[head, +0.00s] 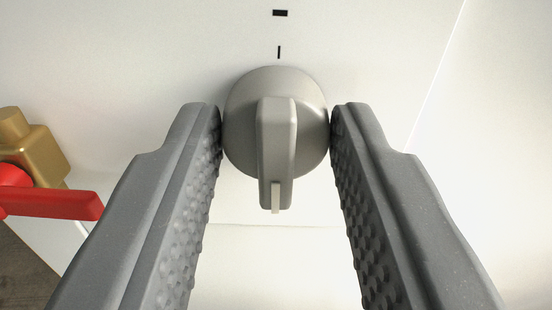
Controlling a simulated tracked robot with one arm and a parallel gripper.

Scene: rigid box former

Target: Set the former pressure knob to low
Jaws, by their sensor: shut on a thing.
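The former pressure knob (309,110) is a grey round knob with a raised grip bar, mounted on a white panel in the upper middle of the head view. The bar and its pale pointer tip point down in the picture, toward me. Above the knob the panel carries a short black tick mark and a small dark label too small to read. My gripper (276,118) has one fingertip at each side of the knob's round body and is shut on it. The textured inner pads face each other. The knob's lower edge markings, if any, are hidden.
A brass valve body (35,145) with a red lever handle (55,203) sticks out at the left, close to my left finger. The white panel (130,60) is clear around the knob. A panel edge runs down the right side. A brownish surface shows at the lower left.

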